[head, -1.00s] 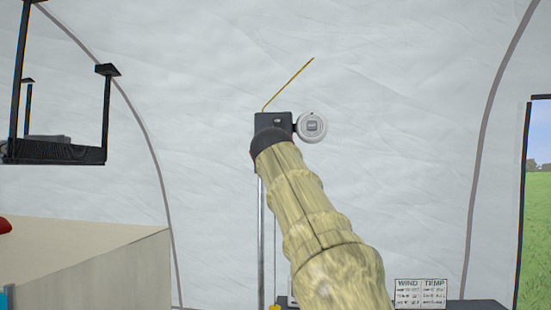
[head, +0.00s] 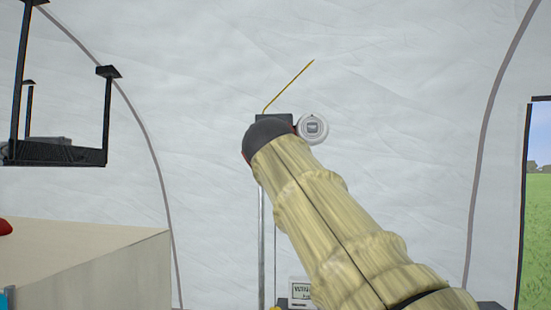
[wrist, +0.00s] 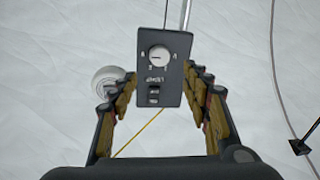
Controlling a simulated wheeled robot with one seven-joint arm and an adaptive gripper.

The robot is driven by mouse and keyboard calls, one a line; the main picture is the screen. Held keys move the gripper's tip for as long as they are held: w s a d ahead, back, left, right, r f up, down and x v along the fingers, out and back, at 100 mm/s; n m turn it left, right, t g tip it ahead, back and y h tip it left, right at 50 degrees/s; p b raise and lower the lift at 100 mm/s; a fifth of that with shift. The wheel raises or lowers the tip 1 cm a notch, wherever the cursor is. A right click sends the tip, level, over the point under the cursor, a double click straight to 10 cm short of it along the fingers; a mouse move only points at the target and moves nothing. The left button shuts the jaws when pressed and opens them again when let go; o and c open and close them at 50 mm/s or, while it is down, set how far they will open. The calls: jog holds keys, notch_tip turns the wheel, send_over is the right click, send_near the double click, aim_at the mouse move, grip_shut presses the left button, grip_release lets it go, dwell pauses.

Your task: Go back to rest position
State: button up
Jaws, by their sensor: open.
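My gripper (wrist: 165,88) is open in the wrist view, one finger on each side. A dark box (wrist: 162,85) with a round dial and small switches, lettered LAMP, shows between the fingers. I cannot tell how far it is from them; nothing looks clamped. In the head view the top of the box (head: 283,117) shows behind the dark end of my arm, which hides my fingers and the rest of the box.
A round white device (head: 312,129) sits beside the box, and a yellow rod (head: 288,86) rises from it. A metal pole (head: 262,240) stands below. A black hanging rack (head: 55,152) and a beige cabinet (head: 95,265) are at left. A small sign (head: 299,289) is low, partly hidden.

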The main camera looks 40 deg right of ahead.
jog(key=shift+v, duration=0.9)
notch_tip(320, 180, down, 19)
jog(key=w+a+n+g+y, duration=0.2)
jog(key=g+y, duration=0.1)
jog(key=s+a+f+n+g+y, duration=0.15)
jog(key=a+f, duration=0.25)
jog(key=f, duration=0.4)
jog(key=s+a+f+y, duration=0.2)
jog(key=s+a+f, duration=0.1)
jog(key=f, duration=0.4)
jog(key=s+a+f+n+g+y, duration=0.1)
jog(key=s+a+f+y, duration=0.1)
jog(key=s+a+f, duration=0.7)
jog(key=s+a+f+n+g+y, duration=0.2)
jog(key=s+a+f, duration=0.7)
jog(key=f, duration=0.7)
jog(key=shift+s+a+y, duration=0.4)
jog(key=shift+a+y, duration=0.45)
jog(key=shift+n, duration=0.25)
